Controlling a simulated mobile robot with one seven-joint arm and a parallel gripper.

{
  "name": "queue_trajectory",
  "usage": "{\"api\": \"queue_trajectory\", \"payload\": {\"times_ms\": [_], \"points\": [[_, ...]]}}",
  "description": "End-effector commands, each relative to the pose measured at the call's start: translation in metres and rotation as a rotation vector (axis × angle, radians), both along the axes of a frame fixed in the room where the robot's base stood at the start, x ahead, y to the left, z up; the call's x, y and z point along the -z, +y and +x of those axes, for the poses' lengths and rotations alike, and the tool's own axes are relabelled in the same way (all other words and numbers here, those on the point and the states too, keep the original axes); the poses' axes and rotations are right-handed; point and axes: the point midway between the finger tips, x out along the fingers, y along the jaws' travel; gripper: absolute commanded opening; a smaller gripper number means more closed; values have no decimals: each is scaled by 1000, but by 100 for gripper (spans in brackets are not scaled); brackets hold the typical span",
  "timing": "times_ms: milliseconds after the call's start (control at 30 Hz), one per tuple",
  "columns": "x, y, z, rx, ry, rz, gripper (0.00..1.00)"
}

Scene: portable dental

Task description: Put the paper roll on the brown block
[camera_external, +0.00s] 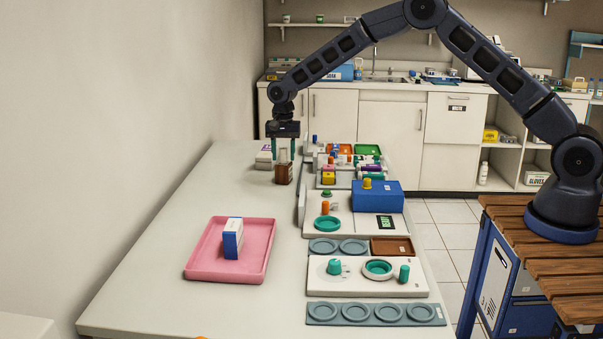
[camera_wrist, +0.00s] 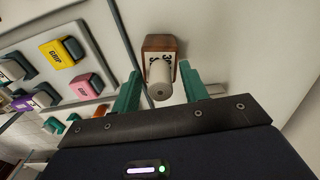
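The paper roll (camera_wrist: 160,82) is a white cylinder with a small hole in its end. In the external view the roll (camera_external: 284,155) stands upright, directly above the brown block (camera_external: 283,176), and its lower end appears to meet the block's top. The brown block (camera_wrist: 160,43) also shows behind the roll in the wrist view, with white faces carrying dark marks. My gripper (camera_wrist: 159,88) has green fingers on either side of the roll, with visible gaps between fingers and roll. The gripper (camera_external: 283,153) points straight down. It is open and holds nothing.
A white box (camera_external: 264,157) stands just left of the block. Coloured boxes and trays fill the table's right side, including a blue box (camera_external: 377,196). A pink tray (camera_external: 203,264) with a blue-white box stands nearer. The table's left side is mostly clear beside the wall.

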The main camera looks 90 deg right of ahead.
Motion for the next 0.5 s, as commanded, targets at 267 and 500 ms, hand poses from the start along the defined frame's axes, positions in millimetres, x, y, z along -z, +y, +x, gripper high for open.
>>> {"api": "queue_trajectory", "payload": {"times_ms": [267, 500], "points": [[-9, 0, 0, 0, 0, -1, 44], [-50, 0, 0, 0, -2, -3, 44]]}}
